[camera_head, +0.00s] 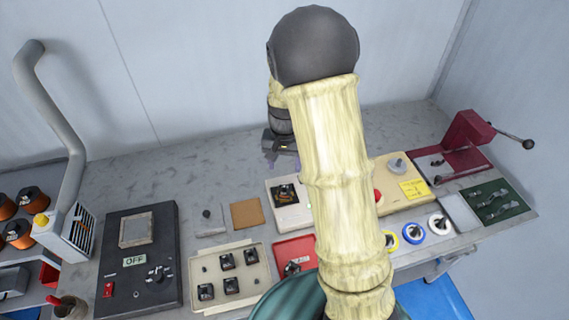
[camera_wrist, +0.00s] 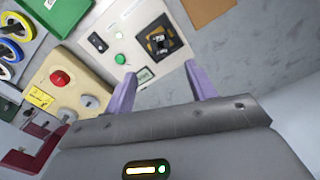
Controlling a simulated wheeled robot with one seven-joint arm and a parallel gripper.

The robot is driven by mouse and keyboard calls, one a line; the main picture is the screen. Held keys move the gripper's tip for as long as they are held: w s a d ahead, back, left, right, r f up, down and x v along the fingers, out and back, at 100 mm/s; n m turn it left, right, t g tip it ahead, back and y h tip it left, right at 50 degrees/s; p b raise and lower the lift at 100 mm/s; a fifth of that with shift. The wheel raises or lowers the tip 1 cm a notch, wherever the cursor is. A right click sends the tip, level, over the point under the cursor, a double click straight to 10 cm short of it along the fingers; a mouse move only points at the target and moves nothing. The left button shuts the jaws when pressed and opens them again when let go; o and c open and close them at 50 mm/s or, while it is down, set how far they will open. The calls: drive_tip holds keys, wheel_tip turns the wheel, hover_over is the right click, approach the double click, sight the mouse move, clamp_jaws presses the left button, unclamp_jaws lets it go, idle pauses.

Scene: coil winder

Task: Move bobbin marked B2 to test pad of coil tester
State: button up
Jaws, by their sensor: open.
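The coil tester (camera_head: 304,212) is a white box on the bench; it also shows in the wrist view (camera_wrist: 112,23). Its dark square test pad (camera_wrist: 177,46) has a small black bobbin (camera_wrist: 158,42) on it, which also shows in the head view (camera_head: 285,191). No marking on it is readable, so I cannot tell whether it is B2. My gripper (camera_wrist: 160,70) is open and empty, its purple fingers apart above the tester's edge, clear of the bobbin. Several more black bobbins sit in the beige tray (camera_head: 214,277), their marks unreadable.
A red tray (camera_head: 291,250) with a dark part stands in front of the tester, partly behind my arm. A beige box with a red button (camera_wrist: 60,78) stands beside the tester. A black unit marked OFF (camera_head: 115,283) is left. An orange-brown mat (camera_head: 247,213) lies flat.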

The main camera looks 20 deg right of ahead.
drive_tip(key=s+r+n+t, duration=0.1)
drive_tip(key=s+r+n, duration=0.1)
drive_tip(key=s, duration=0.5)
drive_tip(key=s+r+n+t, duration=0.1)
drive_tip(key=s+r, duration=0.3)
drive_tip(key=s, duration=0.4)
drive_tip(key=shift+s+r+n+t, duration=0.15)
drive_tip(key=shift+r+n+t, duration=0.2)
drive_tip(key=shift+n, duration=0.45)
